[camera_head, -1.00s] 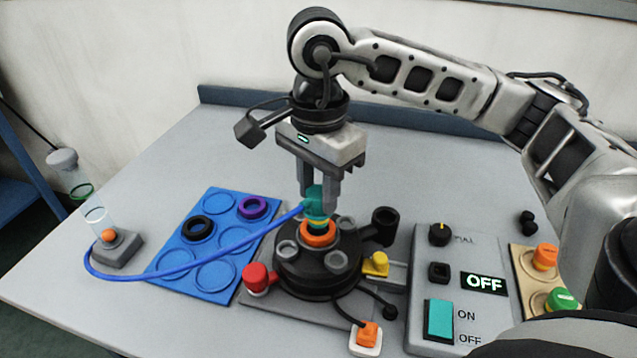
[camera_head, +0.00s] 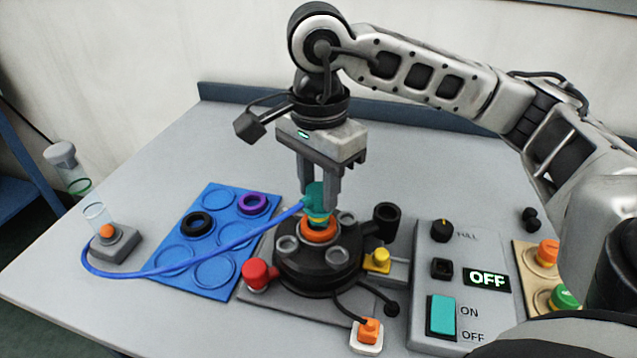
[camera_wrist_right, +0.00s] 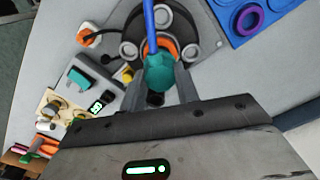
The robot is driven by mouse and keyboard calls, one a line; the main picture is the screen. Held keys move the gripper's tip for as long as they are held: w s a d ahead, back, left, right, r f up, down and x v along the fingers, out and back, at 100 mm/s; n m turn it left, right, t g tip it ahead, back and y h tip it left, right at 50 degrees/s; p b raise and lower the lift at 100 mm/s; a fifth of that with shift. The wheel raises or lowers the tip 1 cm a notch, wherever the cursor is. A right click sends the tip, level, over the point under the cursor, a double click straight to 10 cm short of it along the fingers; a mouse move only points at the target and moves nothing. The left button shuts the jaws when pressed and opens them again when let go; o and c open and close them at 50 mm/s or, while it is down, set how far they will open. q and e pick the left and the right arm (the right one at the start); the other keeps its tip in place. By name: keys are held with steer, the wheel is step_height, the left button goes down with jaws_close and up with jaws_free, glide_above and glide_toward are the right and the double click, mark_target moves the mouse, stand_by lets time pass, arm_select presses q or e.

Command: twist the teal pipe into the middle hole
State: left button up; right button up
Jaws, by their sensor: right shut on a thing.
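The teal pipe fitting (camera_head: 316,200) stands upright at the orange-ringed middle hole (camera_head: 319,230) of the round black tank (camera_head: 318,265). A blue hose runs from it to the left. My right gripper (camera_head: 319,196) points down from above and is shut on the teal pipe. In the right wrist view the teal pipe (camera_wrist_right: 160,73) sits between the fingertips, over the orange ring (camera_wrist_right: 172,46). How deep the pipe sits in the hole cannot be told. My left gripper does not show.
A blue mat (camera_head: 218,245) with a black ring (camera_head: 196,225) and a purple ring (camera_head: 252,203) lies left of the tank. A red knob (camera_head: 257,273) and yellow knob (camera_head: 378,260) flank it. A control box (camera_head: 462,290) reading OFF stands right. The back of the table is clear.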

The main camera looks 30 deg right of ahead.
arm_select(q)
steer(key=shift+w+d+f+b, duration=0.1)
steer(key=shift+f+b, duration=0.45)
steer(key=shift+b, duration=0.7)
arm_select(e)
steer(key=shift+f, duration=0.95)
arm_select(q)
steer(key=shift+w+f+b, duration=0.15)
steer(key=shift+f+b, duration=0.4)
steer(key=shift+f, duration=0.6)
arm_select(e)
steer(key=shift+f, duration=0.35)
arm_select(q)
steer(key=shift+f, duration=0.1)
